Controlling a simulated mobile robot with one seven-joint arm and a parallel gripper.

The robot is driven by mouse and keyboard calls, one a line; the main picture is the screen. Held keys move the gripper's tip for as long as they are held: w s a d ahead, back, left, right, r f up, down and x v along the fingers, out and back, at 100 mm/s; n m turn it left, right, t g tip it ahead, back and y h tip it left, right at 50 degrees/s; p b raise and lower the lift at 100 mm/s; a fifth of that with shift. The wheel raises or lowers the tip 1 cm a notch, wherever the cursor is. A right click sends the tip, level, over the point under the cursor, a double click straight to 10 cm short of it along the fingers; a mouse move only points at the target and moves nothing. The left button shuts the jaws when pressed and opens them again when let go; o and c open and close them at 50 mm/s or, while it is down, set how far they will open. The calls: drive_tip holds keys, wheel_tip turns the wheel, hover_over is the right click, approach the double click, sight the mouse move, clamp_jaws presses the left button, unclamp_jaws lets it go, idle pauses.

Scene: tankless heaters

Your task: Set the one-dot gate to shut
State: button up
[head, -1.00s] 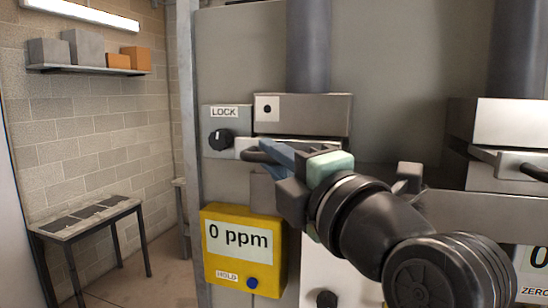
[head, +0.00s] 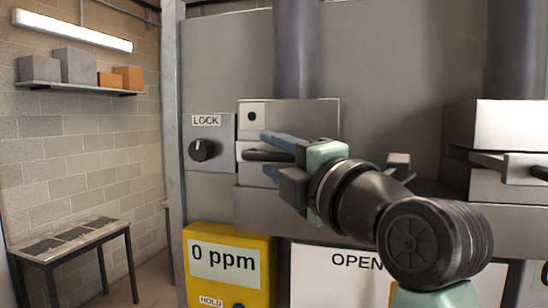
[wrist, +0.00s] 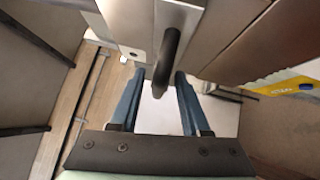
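The one-dot gate is a metal slide (head: 247,152) in a steel housing under a grey pipe. A plate with a single black dot (head: 252,116) marks the housing. The slide's front is about flush with the housing's left edge. Its dark bar handle (head: 262,156) sticks out at the front. My gripper (head: 268,156) is open, with one blue finger above the handle and one below. In the wrist view the handle (wrist: 171,52) reaches between the tips of my gripper (wrist: 158,78), with gaps beside it.
A yellow meter (head: 228,262) reading 0 ppm hangs below the gate. A white OPEN sign (head: 345,280) is beside it. A second gate unit with a handle (head: 522,170) stands at right. A table (head: 75,235) and a shelf (head: 80,83) are at the left wall.

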drive_tip(key=shift+s+a, duration=0.1)
drive_tip(key=b+v, duration=0.6)
drive_tip(key=v, duration=0.7)
drive_tip(key=s+a+m+t+h, duration=0.3)
drive_tip(key=m+t+h, duration=0.1)
drive_tip(key=m, duration=0.8)
drive_tip(key=s+a+r+m+t+h, duration=0.1)
drive_tip(key=s+a+m+t+h, duration=0.2)
drive_tip(key=m, duration=0.9)
drive_tip(key=a+t+h, duration=0.1)
drive_tip(key=t, duration=0.2)
drive_tip(key=shift+s+m+h, duration=0.35)
drive_tip(key=shift+m+h, duration=0.05)
drive_tip(key=shift+r, duration=0.1)
idle(1.2)
